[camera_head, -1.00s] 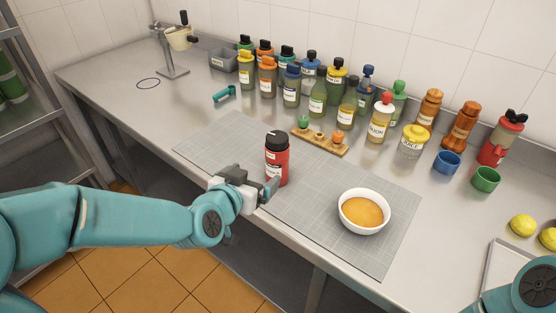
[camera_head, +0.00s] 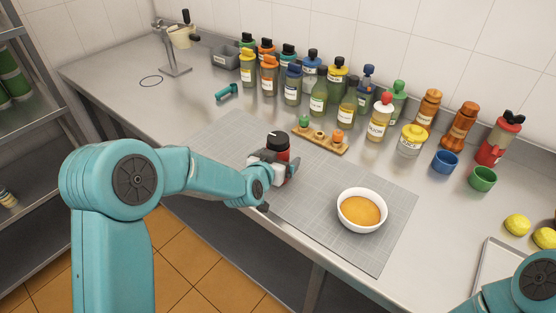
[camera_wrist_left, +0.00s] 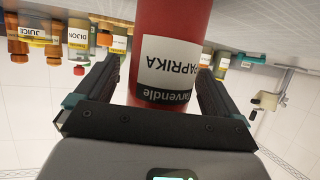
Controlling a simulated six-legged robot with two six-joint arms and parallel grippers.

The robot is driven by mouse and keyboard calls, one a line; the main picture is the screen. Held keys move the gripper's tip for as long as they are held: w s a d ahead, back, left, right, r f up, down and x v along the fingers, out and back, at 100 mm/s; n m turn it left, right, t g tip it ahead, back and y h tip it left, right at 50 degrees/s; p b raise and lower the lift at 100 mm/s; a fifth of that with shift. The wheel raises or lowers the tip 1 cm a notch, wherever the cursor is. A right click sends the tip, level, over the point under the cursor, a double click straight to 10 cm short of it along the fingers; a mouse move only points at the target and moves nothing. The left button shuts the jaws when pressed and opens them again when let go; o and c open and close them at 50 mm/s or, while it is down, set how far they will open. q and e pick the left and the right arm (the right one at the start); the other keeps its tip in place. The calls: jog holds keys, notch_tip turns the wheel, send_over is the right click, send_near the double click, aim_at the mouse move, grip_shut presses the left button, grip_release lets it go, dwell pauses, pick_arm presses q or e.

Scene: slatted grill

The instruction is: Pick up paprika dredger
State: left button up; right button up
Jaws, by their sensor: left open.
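The paprika dredger (camera_head: 278,145) is a red cylinder with a black cap, standing upright on the grey gridded mat (camera_head: 320,215). In the left wrist view the dredger (camera_wrist_left: 168,40) shows its white PAPRIKA label, upside down in that picture. My left gripper (camera_head: 285,170) is open at the dredger, with a finger on either side of it. In the left wrist view the open jaws (camera_wrist_left: 155,85) flank the red body; I cannot tell whether they touch it. The arm and gripper hide the dredger's lower part in the head view. My right gripper is not in view.
A white bowl of orange contents (camera_head: 361,210) stands to the right on the mat. A small wooden rack (camera_head: 320,141) lies behind the dredger. Several bottles (camera_head: 318,98) line the back. Blue (camera_head: 445,161) and green (camera_head: 482,178) cups stand right. The mat's left part is clear.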

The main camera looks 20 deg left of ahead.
aim_at(280, 132)
pick_arm(q)
jog(key=shift+w+f, duration=0.1)
jog(key=c, duration=1.2)
notch_tip(280, 132, up, 9)
jog(key=shift+f+p, duration=0.2)
jog(key=shift+p, duration=0.1)
jog(key=shift+r+p, duration=2.75)
jog(key=shift+r, duration=3.05)
